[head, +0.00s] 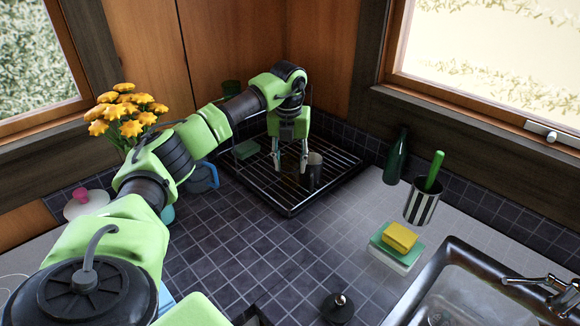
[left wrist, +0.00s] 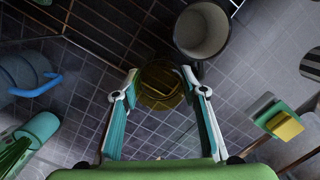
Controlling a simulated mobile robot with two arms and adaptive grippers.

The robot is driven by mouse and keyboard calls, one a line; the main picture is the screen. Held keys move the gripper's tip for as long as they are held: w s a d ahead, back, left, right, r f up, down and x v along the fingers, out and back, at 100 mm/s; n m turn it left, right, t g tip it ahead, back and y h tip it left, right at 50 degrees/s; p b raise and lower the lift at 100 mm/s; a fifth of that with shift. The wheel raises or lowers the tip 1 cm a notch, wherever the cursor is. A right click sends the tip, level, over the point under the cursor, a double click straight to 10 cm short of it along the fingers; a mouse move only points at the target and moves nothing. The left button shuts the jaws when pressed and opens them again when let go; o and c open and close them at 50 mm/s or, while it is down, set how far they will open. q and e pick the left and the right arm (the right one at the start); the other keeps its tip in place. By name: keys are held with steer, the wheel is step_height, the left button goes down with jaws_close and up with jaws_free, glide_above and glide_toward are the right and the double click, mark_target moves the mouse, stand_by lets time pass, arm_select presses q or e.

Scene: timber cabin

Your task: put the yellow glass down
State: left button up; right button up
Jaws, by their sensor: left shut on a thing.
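My left gripper (head: 290,165) points down over the black wire dish rack (head: 262,186) in the corner of the counter. In the left wrist view its two fingers (left wrist: 160,76) are closed on the sides of the yellow glass (left wrist: 158,90), a see-through amber tumbler. In the head view the glass is hard to make out between the fingers. I cannot tell whether its base touches anything. A dark cup (head: 314,172) stands close to the right of the fingers; it also shows at the top of the left wrist view (left wrist: 202,32). My right gripper is out of view.
A green bottle (head: 396,156), a striped holder (head: 421,204) and stacked sponges (head: 399,238) stand right, near the sink (head: 461,266). Tiled counter in front is mostly clear.

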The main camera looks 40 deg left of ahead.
arm_select(q)
step_height(320, 180, down, 2)
steer(key=shift+f+p, duration=0.1)
steer(key=shift+p, duration=0.3)
steer(key=shift+f, duration=0.1)
steer(key=shift+f, duration=0.1)
steer(key=o, duration=1.2)
steer(key=shift+s, duration=0.1)
